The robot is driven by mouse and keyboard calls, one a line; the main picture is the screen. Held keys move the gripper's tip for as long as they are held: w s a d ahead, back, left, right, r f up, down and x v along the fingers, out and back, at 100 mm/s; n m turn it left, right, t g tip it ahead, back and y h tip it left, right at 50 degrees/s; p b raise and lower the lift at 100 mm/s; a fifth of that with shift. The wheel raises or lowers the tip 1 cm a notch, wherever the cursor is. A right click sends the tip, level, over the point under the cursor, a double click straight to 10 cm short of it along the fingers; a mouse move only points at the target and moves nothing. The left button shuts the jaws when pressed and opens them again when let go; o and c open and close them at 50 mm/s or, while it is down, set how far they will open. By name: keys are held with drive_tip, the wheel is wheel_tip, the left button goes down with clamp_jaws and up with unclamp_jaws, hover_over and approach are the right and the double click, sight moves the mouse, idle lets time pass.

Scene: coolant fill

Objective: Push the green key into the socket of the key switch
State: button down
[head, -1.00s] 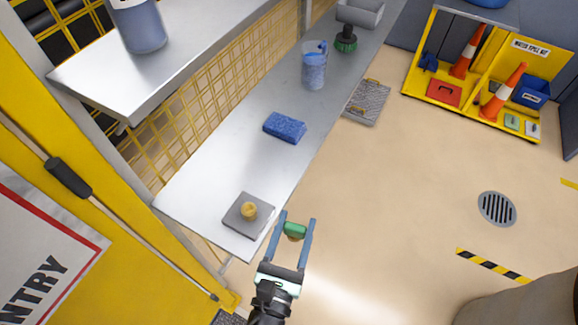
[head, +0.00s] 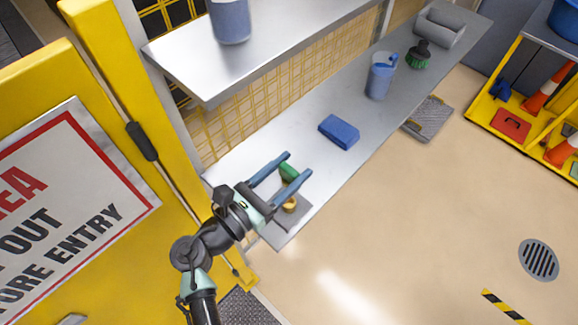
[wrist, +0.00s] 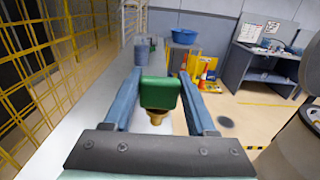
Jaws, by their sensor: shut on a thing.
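The green key (head: 288,172) sits between the two blue fingers of my gripper (head: 297,165), which is shut on it. In the wrist view the key's green block (wrist: 160,92) shows upright between the fingers. The key switch is a grey square plate (head: 292,217) with a round brass socket (head: 289,204) at the near end of the lower shelf. My gripper is above the shelf, close to the plate. In the wrist view a brass part (wrist: 157,118) shows just below the green block. I cannot tell whether it is the key's shank or the socket, or whether they touch.
A blue sponge (head: 339,131), a blue cup (head: 380,76) and a green-bristled brush (head: 419,55) stand farther along the shelf (head: 350,165). An upper shelf (head: 270,55) overhangs on the left. A yellow post and a warning sign (head: 70,220) are at the left.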

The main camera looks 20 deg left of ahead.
drive_tip(key=shift+r, duration=0.15)
drive_tip(key=shift+f+b, duration=2.15)
drive_tip(key=shift+f, duration=0.85)
drive_tip(key=shift+f+b, duration=0.85)
drive_tip(key=shift+f, duration=0.95)
drive_tip(key=shift+c, duration=0.6)
unclamp_jaws()
drive_tip(key=shift+s, duration=0.15)
drive_tip(key=b+v, duration=0.3)
drive_tip(key=v, duration=0.9)
drive_tip(key=shift+s, duration=0.35)
drive_tip(key=shift+a+r, duration=0.1)
drive_tip(key=shift+a, duration=0.05)
